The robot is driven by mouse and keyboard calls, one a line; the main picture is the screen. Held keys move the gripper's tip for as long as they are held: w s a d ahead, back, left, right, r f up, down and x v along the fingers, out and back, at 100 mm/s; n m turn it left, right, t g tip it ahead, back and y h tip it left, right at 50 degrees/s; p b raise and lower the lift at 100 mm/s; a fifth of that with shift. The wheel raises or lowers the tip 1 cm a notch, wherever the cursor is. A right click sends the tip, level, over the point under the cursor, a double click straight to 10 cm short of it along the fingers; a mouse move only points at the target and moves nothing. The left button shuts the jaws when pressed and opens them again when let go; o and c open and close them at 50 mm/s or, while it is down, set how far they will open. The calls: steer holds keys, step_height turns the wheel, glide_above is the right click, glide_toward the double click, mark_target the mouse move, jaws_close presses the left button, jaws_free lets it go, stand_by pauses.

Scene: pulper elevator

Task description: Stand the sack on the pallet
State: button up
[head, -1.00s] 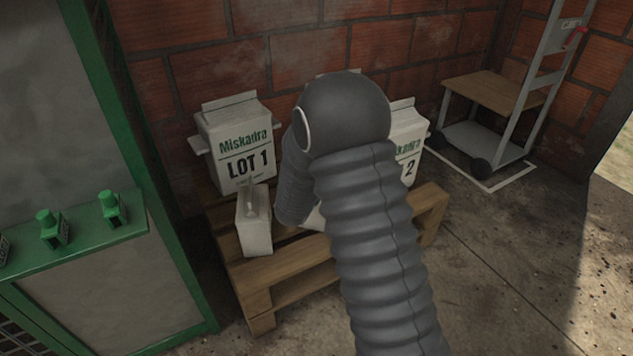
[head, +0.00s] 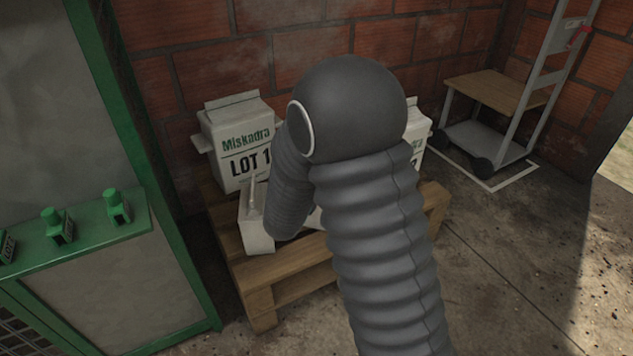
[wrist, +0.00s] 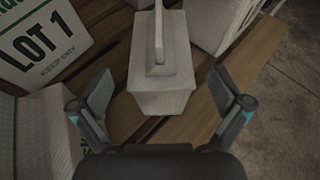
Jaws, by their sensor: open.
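In the wrist view a pale sack (wrist: 162,95) with a raised fin along its upper face lies between and beyond my gripper's (wrist: 160,106) two spread fingers. The fingers are apart and hold nothing. In the head view a low pale sack (head: 256,238) with a fin shows left of my arm, in front of the LOT 1 sack (head: 235,145); I cannot tell if it is the same one. The wooden pallet (head: 262,305) carries them. My gripper is hidden behind my arm in the head view.
The LOT 2 sack (head: 417,130) stands at the pallet's right, mostly hidden. Another pale sack (wrist: 40,130) with green print is close by my left finger. A green-framed cabinet (head: 180,265) is left of the pallet. A hand trolley (head: 500,95) stands at back right. Floor at right is clear.

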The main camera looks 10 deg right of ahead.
steer(key=s+d+r+m+g+h, duration=0.1)
steer(key=s+d+r+m+g, duration=0.2)
steer(key=s+d+r+m, duration=0.45)
steer(key=s+d+r+m+g+h, duration=0.2)
steer(key=s+d+r+m+g, duration=0.15)
steer(key=s+m, duration=0.55)
steer(key=s+a+r+m+y, duration=0.3)
steer(key=s+m+y, duration=0.1)
steer(key=s+m, duration=0.3)
steer(key=s+a+r+m+y, duration=0.3)
steer(key=s+m, duration=0.4)
steer(key=s, duration=0.3)
steer(key=shift+s+a+y, duration=0.2)
steer(key=shift+a+y, duration=0.5)
steer(key=shift+y, duration=0.3)
